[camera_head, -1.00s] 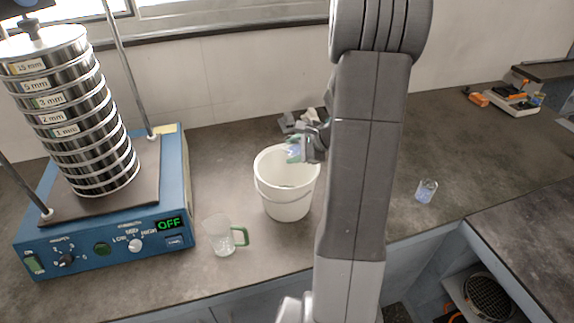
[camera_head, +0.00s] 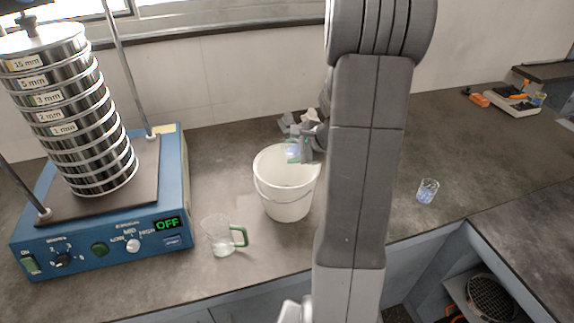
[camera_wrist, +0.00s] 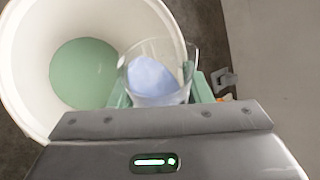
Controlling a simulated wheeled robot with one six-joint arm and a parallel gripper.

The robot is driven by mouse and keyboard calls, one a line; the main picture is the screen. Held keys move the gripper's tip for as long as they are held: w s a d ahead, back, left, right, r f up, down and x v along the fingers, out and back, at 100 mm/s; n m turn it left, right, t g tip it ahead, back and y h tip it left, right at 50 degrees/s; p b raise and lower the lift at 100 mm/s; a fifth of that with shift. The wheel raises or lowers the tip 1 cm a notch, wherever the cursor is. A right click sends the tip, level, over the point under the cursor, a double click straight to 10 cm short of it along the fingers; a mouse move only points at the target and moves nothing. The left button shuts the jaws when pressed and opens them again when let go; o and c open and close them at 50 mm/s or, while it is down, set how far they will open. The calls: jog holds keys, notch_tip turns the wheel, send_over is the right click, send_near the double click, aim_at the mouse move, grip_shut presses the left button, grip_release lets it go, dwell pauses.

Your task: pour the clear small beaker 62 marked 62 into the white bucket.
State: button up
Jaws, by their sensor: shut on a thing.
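The clear small beaker (camera_wrist: 155,72) is held in my gripper (camera_wrist: 160,98) and has pale blue contents inside. No marking on it can be read. The white bucket (camera_head: 284,197) stands on the bench left of my arm, open at the top. In the wrist view the bucket (camera_wrist: 28,95) lies to the left, with a green round area at its bottom. The beaker overlaps the bucket's right rim in that view. In the head view my gripper (camera_head: 297,151) and the beaker are at the bucket's upper right rim, partly hidden. The beaker's exact tilt is unclear.
A blue sieve shaker (camera_head: 112,248) with stacked sieves and an OFF display stands at left. A clear jug (camera_head: 218,237) with a green handle is in front of the bucket. Another small beaker (camera_head: 427,190) with blue contents stands right of my arm, with clear bench around it.

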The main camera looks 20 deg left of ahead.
jog(key=shift+f+b, duration=0.2)
jog(key=shift+b, duration=0.25)
jog(key=shift+r+n+t+h+b, duration=0.4)
jog(key=shift+n+t, duration=0.2)
jog(key=shift+t, duration=0.3)
dwell(0.8)
jog(key=shift+f+n+t+b, duration=0.4)
jog(key=shift+f+t+b, duration=0.1)
jog(key=shift+b, duration=0.65)
dwell(1.4)
jog(key=shift+w+d+r+n+t+h+b, duration=0.1)
jog(key=shift+w+r+n+t+h+b, duration=0.1)
jog(key=shift+r+n+t+h+b, duration=0.45)
dwell(1.7)
jog(key=shift+f+t+b, duration=0.1)
jog(key=shift+t+b, duration=0.25)
jog(key=shift+b, duration=0.25)
dwell(0.4)
